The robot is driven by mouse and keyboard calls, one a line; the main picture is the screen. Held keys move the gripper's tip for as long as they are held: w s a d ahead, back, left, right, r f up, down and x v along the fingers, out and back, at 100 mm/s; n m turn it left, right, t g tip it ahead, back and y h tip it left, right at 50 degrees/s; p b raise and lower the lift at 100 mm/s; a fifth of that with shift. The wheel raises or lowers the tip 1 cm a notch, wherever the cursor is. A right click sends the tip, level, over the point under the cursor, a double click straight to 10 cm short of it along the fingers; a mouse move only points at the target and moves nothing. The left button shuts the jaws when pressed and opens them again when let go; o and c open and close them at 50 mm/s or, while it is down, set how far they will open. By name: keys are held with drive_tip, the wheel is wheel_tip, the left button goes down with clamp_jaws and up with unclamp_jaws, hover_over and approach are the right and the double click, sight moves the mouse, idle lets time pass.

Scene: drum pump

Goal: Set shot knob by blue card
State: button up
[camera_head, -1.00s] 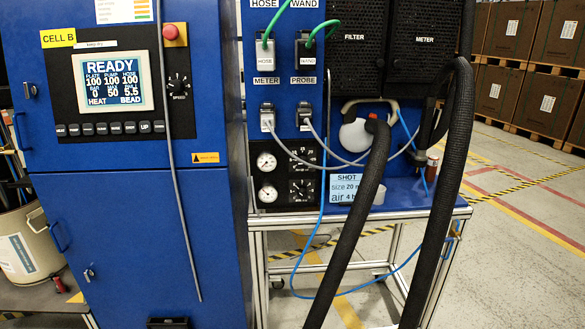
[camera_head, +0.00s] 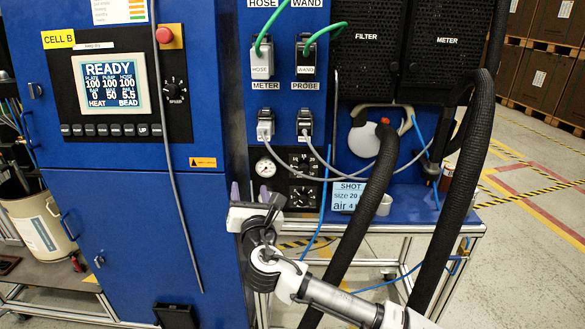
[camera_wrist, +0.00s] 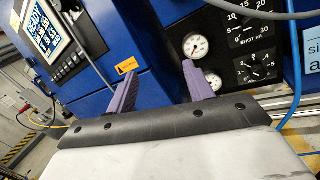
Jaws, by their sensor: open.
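The shot knob (camera_head: 303,161) is the upper dial on the black panel. In the wrist view its dial (camera_wrist: 249,18), marked SHOT ml, is at the top right; its setting is too small to read. The air dial (camera_head: 303,196) sits below it. The pale blue card (camera_head: 347,196) right of the panel reads SHOT, size 20 and air 4, its right end hidden behind a black hose. My gripper (camera_head: 249,191) is open and empty, with purple fingers pointing up, left of and below the knob. In the wrist view the fingers (camera_wrist: 159,72) point toward the cabinet and gauges.
Two round gauges stand left of the dials; the upper one (camera_head: 265,167) is clear, the lower is hidden by my gripper in the head view. Thick black hoses (camera_head: 352,232) run down right of the panel. A blue cabinet (camera_head: 120,235) stands left. Thin cables hang before the panel.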

sight(303, 172)
drive_tip(key=w+d+f+h, duration=0.1)
drive_tip(key=d+f+h, duration=0.15)
drive_tip(key=d, duration=0.35)
drive_tip(key=w+d+f+h, duration=0.1)
drive_tip(key=d+f+h, duration=0.15)
drive_tip(key=d, duration=0.35)
drive_tip(key=w+p, duration=0.1)
drive_tip(key=w, duration=0.3)
drive_tip(key=w+p, duration=0.2)
drive_tip(key=w, duration=0.3)
drive_tip(key=w+r+p, duration=0.1)
drive_tip(key=w, duration=0.3)
drive_tip(key=shift+w, duration=0.3)
drive_tip(key=c, duration=1)
